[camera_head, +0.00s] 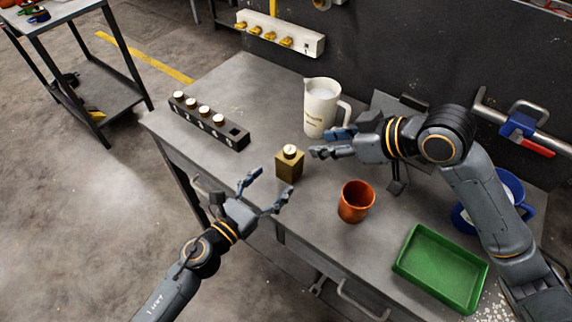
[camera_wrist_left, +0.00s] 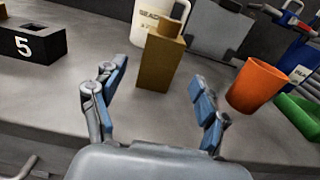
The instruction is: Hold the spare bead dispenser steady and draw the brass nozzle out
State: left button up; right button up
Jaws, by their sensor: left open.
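A small upright brass-brown block, which I take for the spare bead dispenser (camera_head: 289,167), stands on the grey bench. A round pale-topped piece, seemingly the brass nozzle (camera_head: 290,151), sits in its top. In the left wrist view the dispenser (camera_wrist_left: 160,63) stands ahead between my fingers, with the nozzle (camera_wrist_left: 168,27) on top. My left gripper (camera_head: 267,190) is open and empty, just left of and in front of the block, apart from it. My right gripper (camera_head: 320,143) is right of the nozzle at about its height; its fingers look spread and empty.
A black numbered rack (camera_head: 208,121) holds several pale-topped pieces; its right-end slot is empty. A white jug (camera_head: 320,108) stands behind the block. An orange cup (camera_head: 356,202), a green tray (camera_head: 441,268) and a blue container (camera_head: 515,190) are to the right.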

pick_arm(q)
jog(key=x, duration=0.7)
jog(key=shift+w+d, duration=0.2)
jog(key=shift+w, duration=0.05)
grip_shut()
pick_arm(e)
jog(key=shift+o, duration=1.4)
jog(key=g+h, duration=0.3)
jog(key=g, duration=0.2)
send_over(290, 149)
jog(key=s, duration=0.3)
jog(key=shift+w+a+f+n, duration=0.15)
jog(key=shift+a+f+n, duration=0.1)
jog(key=shift+f+n, duration=0.25)
notch_tip(290, 149, up, 3)
jog(key=w+m+g+h, duration=0.1)
jog(key=w+h, duration=0.2)
jog(key=h, duration=0.2)
jog(key=shift+s+d+f, duration=0.1)
jog(key=shift+d+f, duration=0.05)
jog(key=shift+f, duration=2.2)
jog(key=shift+d+f, duration=0.1)
jog(key=shift+f, duration=2.25)
